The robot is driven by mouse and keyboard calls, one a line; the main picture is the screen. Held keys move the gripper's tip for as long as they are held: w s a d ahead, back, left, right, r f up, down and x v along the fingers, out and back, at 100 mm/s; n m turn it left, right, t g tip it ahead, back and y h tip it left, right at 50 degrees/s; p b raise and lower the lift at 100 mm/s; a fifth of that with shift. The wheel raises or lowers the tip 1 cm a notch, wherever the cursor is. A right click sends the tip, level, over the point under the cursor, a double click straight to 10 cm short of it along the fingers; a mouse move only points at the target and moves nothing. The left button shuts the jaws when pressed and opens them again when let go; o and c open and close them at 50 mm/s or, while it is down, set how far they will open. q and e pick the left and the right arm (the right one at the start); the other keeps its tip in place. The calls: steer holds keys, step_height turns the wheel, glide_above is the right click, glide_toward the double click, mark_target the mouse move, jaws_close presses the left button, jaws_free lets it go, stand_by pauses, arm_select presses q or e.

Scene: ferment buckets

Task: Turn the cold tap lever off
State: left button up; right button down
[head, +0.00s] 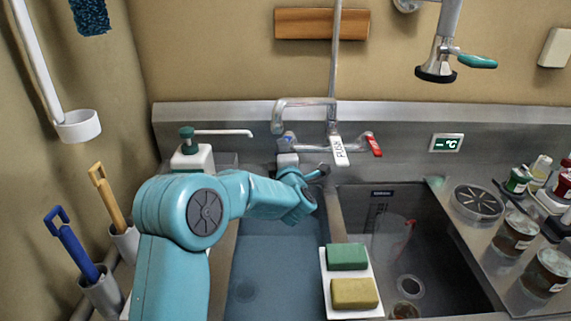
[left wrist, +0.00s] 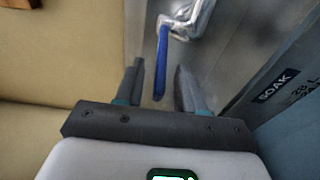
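The cold tap lever shows in the left wrist view as a blue bar (left wrist: 162,76) running from the chrome tap body (left wrist: 186,20) down between my fingers. In the head view only a small blue part of the lever (head: 288,138) shows at the left end of the tap. My left gripper (left wrist: 160,88) is open, with one finger on each side of the lever's free end and a visible gap to both. In the head view my left gripper (head: 287,148) is at the tap's left end, mostly hidden by its own wrist. My right gripper is out of view.
A red lever (head: 373,145) and a white PUSH tag (head: 339,151) are on the tap's right. A soap dispenser (head: 191,153) stands left of my wrist. Green and yellow sponges lie on a white tray (head: 372,313) between the basins. Jars (head: 515,236) stand at right.

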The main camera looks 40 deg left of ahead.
arm_select(q)
steer(key=b+v, duration=0.3)
steer(key=v, duration=1.3)
steer(key=shift+r, duration=0.1)
